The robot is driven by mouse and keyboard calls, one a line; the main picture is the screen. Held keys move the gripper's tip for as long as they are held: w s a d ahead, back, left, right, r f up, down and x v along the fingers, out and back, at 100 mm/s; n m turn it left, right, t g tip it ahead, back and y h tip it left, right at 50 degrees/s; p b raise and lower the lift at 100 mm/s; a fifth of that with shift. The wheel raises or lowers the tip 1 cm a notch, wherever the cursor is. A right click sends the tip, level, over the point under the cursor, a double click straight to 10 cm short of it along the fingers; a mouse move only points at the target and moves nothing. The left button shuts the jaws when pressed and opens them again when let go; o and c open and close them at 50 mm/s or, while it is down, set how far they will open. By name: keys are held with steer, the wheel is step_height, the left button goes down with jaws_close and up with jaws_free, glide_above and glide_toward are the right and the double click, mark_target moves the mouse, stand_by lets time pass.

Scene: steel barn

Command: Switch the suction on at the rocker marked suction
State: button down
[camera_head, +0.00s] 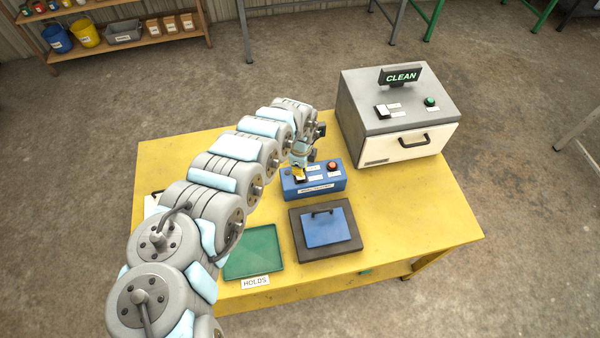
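A blue control box (325,184) stands on the yellow table, with an orange-red round button or lamp (332,167) at its right and small white labels too small to read. I cannot read which rocker is marked suction.
A grey and white cabinet (378,152) with a lit CLEAN sign (400,76), a white rocker (382,111) and a green button (431,102) stands back right. In front are a blue handled plate (325,235) on a dark block (305,253) and a green tray (252,253) labelled HOLDS.

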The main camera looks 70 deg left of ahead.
steer(key=shift+f+b, duration=1.05)
steer(key=shift+f, duration=0.75)
stand_by(1.8)
steer(key=shift+r+p, duration=3.25)
steer(key=shift+r, duration=0.35)
